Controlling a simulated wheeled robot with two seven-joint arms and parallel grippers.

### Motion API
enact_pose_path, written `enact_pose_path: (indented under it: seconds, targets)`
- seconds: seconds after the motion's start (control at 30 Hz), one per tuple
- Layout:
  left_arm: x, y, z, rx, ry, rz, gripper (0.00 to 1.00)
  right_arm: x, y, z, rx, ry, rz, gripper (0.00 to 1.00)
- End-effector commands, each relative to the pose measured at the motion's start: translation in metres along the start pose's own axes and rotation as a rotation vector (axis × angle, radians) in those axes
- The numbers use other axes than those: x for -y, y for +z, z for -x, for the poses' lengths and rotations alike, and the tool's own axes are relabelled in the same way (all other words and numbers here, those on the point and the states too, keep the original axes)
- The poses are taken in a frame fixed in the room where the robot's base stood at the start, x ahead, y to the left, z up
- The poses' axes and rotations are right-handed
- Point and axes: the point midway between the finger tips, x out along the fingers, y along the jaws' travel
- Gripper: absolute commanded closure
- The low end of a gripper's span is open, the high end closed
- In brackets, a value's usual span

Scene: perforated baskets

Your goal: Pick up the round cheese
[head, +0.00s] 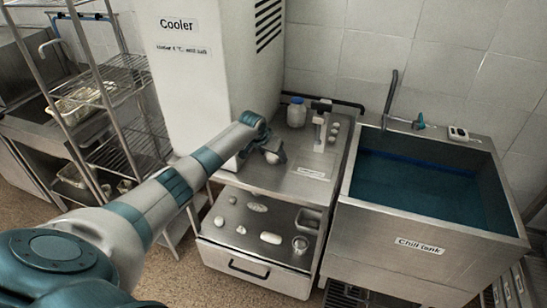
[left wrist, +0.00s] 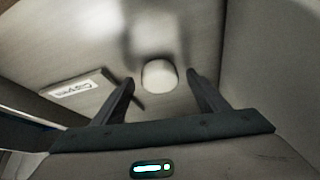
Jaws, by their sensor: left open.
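A round white cheese (left wrist: 159,77) sits on the metal counter in the left wrist view, between the fingers of my left gripper (left wrist: 161,84). The fingers stand open on both sides of it, with visible gaps, and do not appear to grip it. In the head view my left gripper (head: 272,147) is low over the steel counter (head: 308,187) beside the cooler. A pale rounded shape shows at its tip there, partly covered by the gripper. My right gripper is in neither view.
The white cooler (head: 205,75) stands close on the left. A blue-lidded jar (head: 296,113) and a small stand (head: 320,128) are at the counter's back. A lower shelf (head: 235,212) holds several pale items. The chill tank (head: 412,249) is at the right.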

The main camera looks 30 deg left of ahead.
Motion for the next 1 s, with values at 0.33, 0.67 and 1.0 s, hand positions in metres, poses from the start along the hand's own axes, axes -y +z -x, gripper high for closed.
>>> enact_pose_path:
  seconds: [0.33,0.67,1.0]
  targets:
    - [-0.0001,-0.0001,0.0003,0.000,0.000,0.000,0.33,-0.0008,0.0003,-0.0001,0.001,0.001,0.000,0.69]
    - [-0.0002,-0.0004,0.0005,-0.001,0.000,0.000,0.78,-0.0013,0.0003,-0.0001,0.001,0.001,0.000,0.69]
    - [-0.0018,-0.0017,0.0018,-0.002,0.001,-0.001,0.78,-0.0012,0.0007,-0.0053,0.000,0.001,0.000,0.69]
